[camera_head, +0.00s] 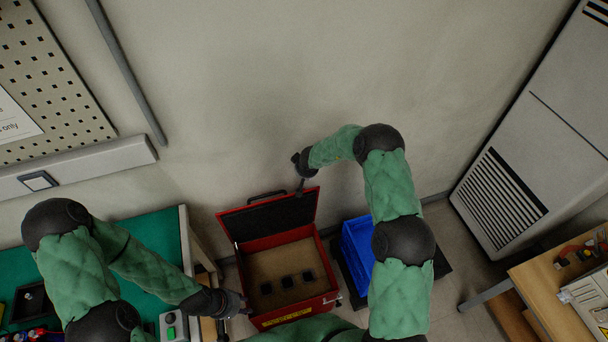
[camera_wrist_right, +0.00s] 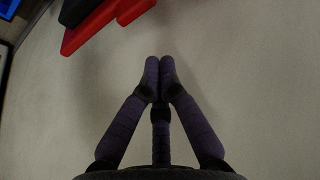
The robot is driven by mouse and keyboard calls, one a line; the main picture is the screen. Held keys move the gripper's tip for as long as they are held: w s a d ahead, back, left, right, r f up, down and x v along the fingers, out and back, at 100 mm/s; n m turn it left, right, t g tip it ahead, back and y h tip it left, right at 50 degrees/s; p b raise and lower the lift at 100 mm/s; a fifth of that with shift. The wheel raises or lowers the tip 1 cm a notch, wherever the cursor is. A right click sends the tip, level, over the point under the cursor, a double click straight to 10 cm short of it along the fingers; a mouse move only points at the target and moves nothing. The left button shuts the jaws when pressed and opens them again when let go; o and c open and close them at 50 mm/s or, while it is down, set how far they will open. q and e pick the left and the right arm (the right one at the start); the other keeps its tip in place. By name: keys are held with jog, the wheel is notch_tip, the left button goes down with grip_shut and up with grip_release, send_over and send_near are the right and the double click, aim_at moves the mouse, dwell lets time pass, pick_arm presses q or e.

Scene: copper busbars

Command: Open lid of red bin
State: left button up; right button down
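The red bin (camera_head: 328,268) stands on the floor in the middle of the head view. Its lid (camera_head: 268,216) is raised at the back, showing its dark inner side. The inside has a brown floor with a few small black objects (camera_head: 287,282). My right gripper (camera_head: 300,188) is at the lid's upper right edge; contact cannot be told. In the right wrist view its fingertips (camera_wrist_right: 159,64) meet with nothing between them, and a red part (camera_wrist_right: 90,28) shows at the top. My left gripper (camera_head: 243,306) is beside the bin's front left corner, its fingers too small and dark to read.
A blue crate (camera_head: 357,250) stands close to the bin's right side. A green-topped workbench (camera_head: 160,235) is at left, and a wooden table (camera_head: 545,285) at right. The wall (camera_head: 270,90) rises behind the bin. A grey cabinet (camera_head: 535,130) stands at far right.

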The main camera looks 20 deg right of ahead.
jog(key=shift+s+f+b, duration=0.2)
jog(key=shift+s+b, duration=0.6)
jog(key=shift+s, duration=0.15)
jog(key=shift+s+f+b, duration=0.2)
jog(key=shift+s+b, duration=0.55)
jog(key=shift+s, duration=0.2)
